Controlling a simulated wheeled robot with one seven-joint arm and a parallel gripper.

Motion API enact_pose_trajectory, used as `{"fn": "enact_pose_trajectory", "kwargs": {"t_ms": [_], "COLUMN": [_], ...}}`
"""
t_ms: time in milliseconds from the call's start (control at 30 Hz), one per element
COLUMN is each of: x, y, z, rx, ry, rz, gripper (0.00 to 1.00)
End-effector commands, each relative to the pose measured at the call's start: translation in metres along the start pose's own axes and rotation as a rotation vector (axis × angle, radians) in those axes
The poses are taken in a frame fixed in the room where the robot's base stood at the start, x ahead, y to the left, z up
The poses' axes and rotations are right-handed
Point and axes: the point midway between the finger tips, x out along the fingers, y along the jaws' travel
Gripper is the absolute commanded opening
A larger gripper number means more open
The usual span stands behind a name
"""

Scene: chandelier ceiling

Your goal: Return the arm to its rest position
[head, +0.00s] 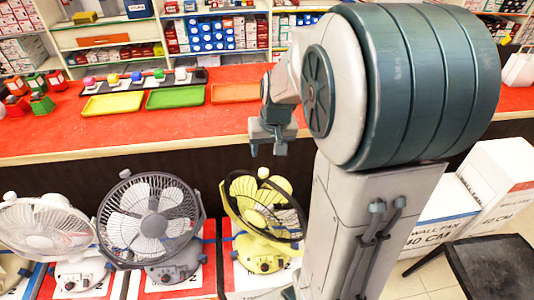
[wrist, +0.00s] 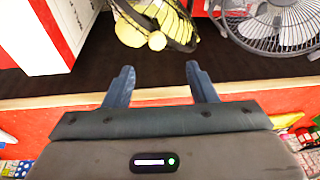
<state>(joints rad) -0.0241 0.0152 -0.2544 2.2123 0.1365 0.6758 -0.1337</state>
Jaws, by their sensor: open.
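My gripper (head: 267,143) hangs at the front edge of the red counter (head: 200,128) in the head view, fingers pointing down. In the wrist view the two blue fingers of my gripper (wrist: 158,85) stand wide apart with nothing between them. My arm is folded, its large teal and grey shoulder filling the right of the head view and hiding part of the counter. Below the gripper in the head view is a yellow fan (head: 262,205), which also shows at the top of the wrist view (wrist: 150,18). The gripper is apart from it.
Yellow (head: 112,104), green (head: 175,98) and orange (head: 235,93) trays lie on the counter. A grey fan (head: 150,220) and a white fan (head: 45,228) stand in front. White boxes (head: 495,170) and a black stool (head: 490,268) are at right. Stocked shelves (head: 215,35) stand behind.

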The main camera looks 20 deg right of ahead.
Motion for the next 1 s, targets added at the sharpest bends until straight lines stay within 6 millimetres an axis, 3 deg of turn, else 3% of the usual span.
{"fn": "enact_pose_trajectory", "kwargs": {"t_ms": [667,767,1000], "x": [-0.009,-0.022,-0.060], "y": [-0.004,-0.014,-0.040], "z": [0.006,0.021,0.086], "rx": [-0.007,-0.028,-0.113], "ry": [0.000,0.002,0.000], "rz": [-0.005,-0.017,-0.022], "gripper": [0.52,0.52,0.52]}}
